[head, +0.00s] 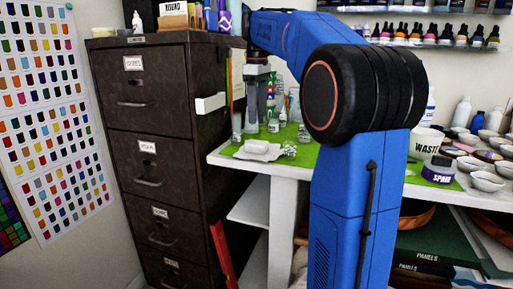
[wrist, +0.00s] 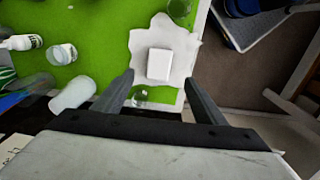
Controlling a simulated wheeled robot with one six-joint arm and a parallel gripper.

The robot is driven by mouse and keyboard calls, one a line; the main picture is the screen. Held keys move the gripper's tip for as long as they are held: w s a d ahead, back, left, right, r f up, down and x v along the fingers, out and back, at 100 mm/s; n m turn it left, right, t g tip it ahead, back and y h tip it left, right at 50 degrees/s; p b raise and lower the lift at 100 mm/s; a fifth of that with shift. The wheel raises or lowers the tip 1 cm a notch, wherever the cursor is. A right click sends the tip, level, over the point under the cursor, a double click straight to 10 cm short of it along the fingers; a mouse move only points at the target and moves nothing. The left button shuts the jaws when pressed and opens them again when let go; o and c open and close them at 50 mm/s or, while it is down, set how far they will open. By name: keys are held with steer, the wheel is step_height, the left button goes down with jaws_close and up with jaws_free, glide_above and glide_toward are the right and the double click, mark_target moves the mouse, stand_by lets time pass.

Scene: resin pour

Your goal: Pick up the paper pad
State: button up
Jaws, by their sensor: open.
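A small white rectangular block, which looks like the paper pad (head: 262,146), lies on an uneven white sheet (head: 245,156) at the left front corner of the green-topped table. In the wrist view the pad (wrist: 160,64) lies flat on the sheet (wrist: 148,36), just beyond my fingertips and between their lines. My gripper (head: 259,117) points down above the table near the pad, and it is apart from it. In the wrist view my gripper (wrist: 158,80) is open, with nothing between its two fingers.
Small clear glass vessels (wrist: 140,95) stand close to the pad. A white cup (wrist: 72,95) and bottles stand left of it in the wrist view. A dark filing cabinet (head: 150,130) stands beside the table. A waste bowl (head: 425,143) and several small bowls are at right.

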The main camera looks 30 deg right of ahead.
mark_target(257, 142)
steer(key=f, duration=1)
steer(key=shift+w+f, duration=0.1)
steer(key=shift+w, duration=0.1)
steer(key=c, duration=1.2)
step_height(257, 142, up, 10)
